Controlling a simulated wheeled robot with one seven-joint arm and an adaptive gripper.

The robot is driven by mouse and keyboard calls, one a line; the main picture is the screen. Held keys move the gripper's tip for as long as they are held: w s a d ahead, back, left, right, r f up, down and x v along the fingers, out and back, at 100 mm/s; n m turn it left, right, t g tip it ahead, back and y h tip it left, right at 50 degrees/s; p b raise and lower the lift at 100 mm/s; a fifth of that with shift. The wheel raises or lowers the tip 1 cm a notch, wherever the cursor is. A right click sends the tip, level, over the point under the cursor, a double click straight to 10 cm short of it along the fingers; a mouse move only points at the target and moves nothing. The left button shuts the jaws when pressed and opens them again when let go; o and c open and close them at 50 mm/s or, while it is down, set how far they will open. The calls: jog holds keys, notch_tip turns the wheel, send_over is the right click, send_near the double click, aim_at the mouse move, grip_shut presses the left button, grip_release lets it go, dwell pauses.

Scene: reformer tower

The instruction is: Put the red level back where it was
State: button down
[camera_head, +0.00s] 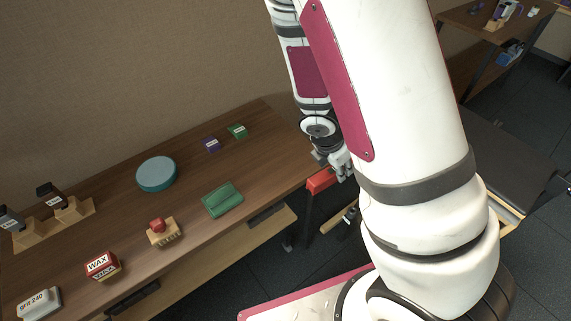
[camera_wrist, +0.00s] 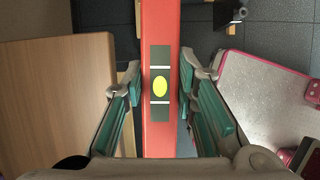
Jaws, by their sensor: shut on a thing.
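The red level (camera_wrist: 159,130) is a long red bar with a yellow vial in a dark panel, seen from close up in the wrist view. My gripper (camera_wrist: 160,88) has its teal-padded fingers on both sides of the level, shut on it near the vial. In the head view my gripper (camera_head: 340,166) holds the level (camera_head: 320,181) in the air just off the right end of the wooden table (camera_head: 262,152). Most of the level is hidden behind my arm in the head view.
On the table stand a teal round tin (camera_head: 156,174), a green case (camera_head: 222,200), a red wax box (camera_head: 102,265), a brush-like block (camera_head: 163,233), and small purple (camera_head: 212,144) and green (camera_head: 237,130) boxes. A dark padded bench (camera_head: 500,150) is at right.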

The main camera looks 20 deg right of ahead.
jog(key=shift+s+a, duration=0.1)
jog(key=shift+a, duration=0.1)
jog(key=w+a, duration=0.3)
jog(key=w, duration=0.1)
jog(key=w+a+f+p, duration=0.1)
jog(key=w+a, duration=0.2)
jog(key=w, duration=0.1)
jog(key=w+a, duration=0.3)
jog(key=w, duration=0.1)
jog(key=shift+w+a+f, duration=0.3)
jog(key=shift+w+a, duration=0.05)
jog(key=shift+w, duration=0.05)
jog(key=shift+d+f, duration=0.1)
jog(key=shift+f, duration=1.6)
jog(key=shift+f, duration=0.15)
jog(key=c, duration=1.3)
grip_release()
